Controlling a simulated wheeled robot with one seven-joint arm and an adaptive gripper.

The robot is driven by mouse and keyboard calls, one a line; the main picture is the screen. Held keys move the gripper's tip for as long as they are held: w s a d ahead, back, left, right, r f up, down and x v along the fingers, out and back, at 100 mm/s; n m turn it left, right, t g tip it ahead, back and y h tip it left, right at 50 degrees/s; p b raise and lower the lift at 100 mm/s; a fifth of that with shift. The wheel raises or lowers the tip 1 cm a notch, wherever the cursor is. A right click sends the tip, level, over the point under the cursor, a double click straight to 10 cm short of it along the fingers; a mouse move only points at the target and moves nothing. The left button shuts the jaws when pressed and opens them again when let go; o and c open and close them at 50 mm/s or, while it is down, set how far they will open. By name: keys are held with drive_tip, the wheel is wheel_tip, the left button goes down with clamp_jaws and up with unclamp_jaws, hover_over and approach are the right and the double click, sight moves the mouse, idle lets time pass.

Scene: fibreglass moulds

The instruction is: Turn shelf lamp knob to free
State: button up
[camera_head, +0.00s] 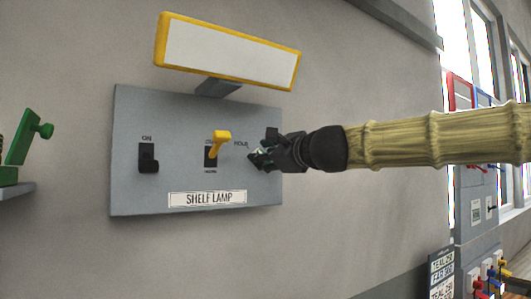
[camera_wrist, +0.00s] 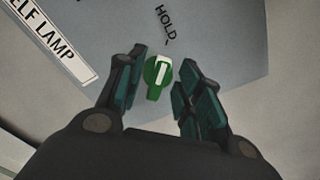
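The shelf lamp knob (camera_wrist: 158,76) is green with a white bar, set on the grey panel (camera_head: 180,112). In the wrist view, the bar runs roughly toward the word HOLD and its short tick mark. No "free" label can be seen. My gripper (camera_head: 260,156) is at the right part of the panel and largely hides the knob in the head view. In the wrist view, my gripper (camera_wrist: 158,80) is open, with one finger on each side of the knob and gaps showing between them. I cannot tell how deep the fingers reach.
A yellow lever (camera_head: 220,140) stands out of the panel just left of my gripper. A black switch (camera_head: 148,158) marked ON is farther left. A yellow-framed lamp (camera_head: 228,50) juts out above. A green clamp-like object (camera_head: 22,142) is at the far left.

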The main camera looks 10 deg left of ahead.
drive_tip(key=shift+w+a+f, duration=0.1)
drive_tip(key=shift+w+f, duration=0.2)
drive_tip(key=shift+w, duration=0.3)
drive_tip(key=shift+w+a+f, duration=0.1)
drive_tip(key=shift+w+f, duration=0.15)
drive_tip(key=shift+w, duration=0.35)
drive_tip(key=shift+s+r, duration=0.15)
drive_tip(key=shift+s, duration=0.1)
drive_tip(key=shift+c, duration=0.8)
drive_tip(key=shift+s+r, duration=0.1)
drive_tip(key=shift+s, duration=0.15)
drive_tip(key=c, duration=0.5)
drive_tip(key=shift+o, duration=0.2)
drive_tip(key=shift+w, duration=0.1)
